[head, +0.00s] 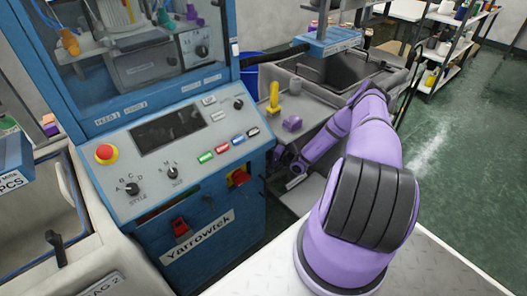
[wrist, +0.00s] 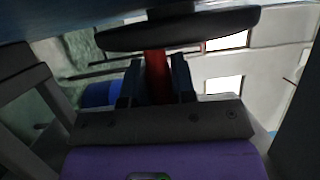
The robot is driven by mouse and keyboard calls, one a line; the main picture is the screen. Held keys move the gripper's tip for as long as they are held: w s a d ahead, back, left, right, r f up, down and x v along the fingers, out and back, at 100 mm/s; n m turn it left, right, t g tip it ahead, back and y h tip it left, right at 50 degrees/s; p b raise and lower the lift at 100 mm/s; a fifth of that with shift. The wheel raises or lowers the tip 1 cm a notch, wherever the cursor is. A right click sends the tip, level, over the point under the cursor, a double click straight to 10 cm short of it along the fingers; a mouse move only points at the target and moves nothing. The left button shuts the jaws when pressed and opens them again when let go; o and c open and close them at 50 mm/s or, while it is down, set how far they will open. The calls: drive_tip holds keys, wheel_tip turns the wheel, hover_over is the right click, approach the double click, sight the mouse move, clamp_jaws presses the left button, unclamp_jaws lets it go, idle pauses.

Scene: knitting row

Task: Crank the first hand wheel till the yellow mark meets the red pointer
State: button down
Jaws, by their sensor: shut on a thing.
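In the wrist view my gripper (wrist: 157,84) is shut on a red handle (wrist: 157,72), with one dark finger on each side of it. The handle meets a dark, flat wheel rim (wrist: 180,28), seen nearly edge-on across the top of the picture. In the head view my purple arm reaches down to the right side of the blue machine (head: 225,215). The gripper's fingers and the wheel are hard to make out there, behind the machine's edge and my own wrist. I cannot see a yellow mark or a red pointer on the wheel in either view.
The blue machine's sloped panel has a red stop button (head: 106,153), knobs and coloured buttons. A yellow peg-like piece (head: 273,97) and a purple block (head: 292,124) are on the grey surface beside it. Shelves (head: 455,45) stand at the back right; green floor (head: 465,150) is open.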

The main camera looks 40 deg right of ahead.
drive_tip(key=shift+s+r, duration=0.1)
drive_tip(key=shift+r, duration=0.95)
drive_tip(key=c, duration=1)
unclamp_jaws()
drive_tip(key=shift+o, duration=0.2)
drive_tip(key=v, duration=1)
drive_tip(key=shift+s+d, duration=0.3)
drive_tip(key=shift+s, duration=0.05)
drive_tip(key=shift+f, duration=0.1)
